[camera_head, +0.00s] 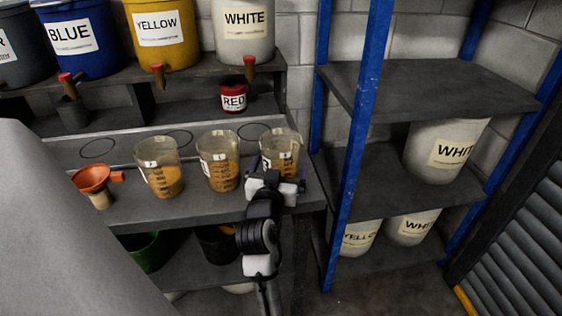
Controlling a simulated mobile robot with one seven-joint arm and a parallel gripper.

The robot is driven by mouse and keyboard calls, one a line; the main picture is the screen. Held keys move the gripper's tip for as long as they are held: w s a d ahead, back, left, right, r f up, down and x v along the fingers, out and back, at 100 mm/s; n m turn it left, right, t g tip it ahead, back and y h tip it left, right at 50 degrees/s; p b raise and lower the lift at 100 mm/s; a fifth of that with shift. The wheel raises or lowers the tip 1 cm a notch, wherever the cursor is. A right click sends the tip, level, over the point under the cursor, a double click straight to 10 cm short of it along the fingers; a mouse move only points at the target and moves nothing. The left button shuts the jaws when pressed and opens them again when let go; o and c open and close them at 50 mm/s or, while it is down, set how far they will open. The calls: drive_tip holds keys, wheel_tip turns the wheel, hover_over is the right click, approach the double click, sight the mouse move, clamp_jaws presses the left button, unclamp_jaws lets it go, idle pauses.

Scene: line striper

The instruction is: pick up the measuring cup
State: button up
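Three clear measuring cups with dark markings and orange-brown contents stand in a row on the grey bench: a left one (160,172), a middle one (220,165) and a right one (283,146). My gripper (274,172) is at the right cup, in front of its lower part and hiding some of it. Dark finger parts show near both sides of this cup. I cannot tell whether they touch it or are closed on it. The right cup is upright and looks level with the others.
An orange funnel (92,179) sits at the bench's left. Blue (75,45), yellow (161,40) and white (244,30) buckets with taps stand above, and a small red pot (234,98) is below them. A blue shelf post (358,130) stands right of my gripper.

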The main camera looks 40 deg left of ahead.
drive_tip(key=shift+c, duration=0.3)
drive_tip(key=c, duration=1)
drive_tip(key=shift+c, duration=0.5)
drive_tip(key=shift+r, duration=0.1)
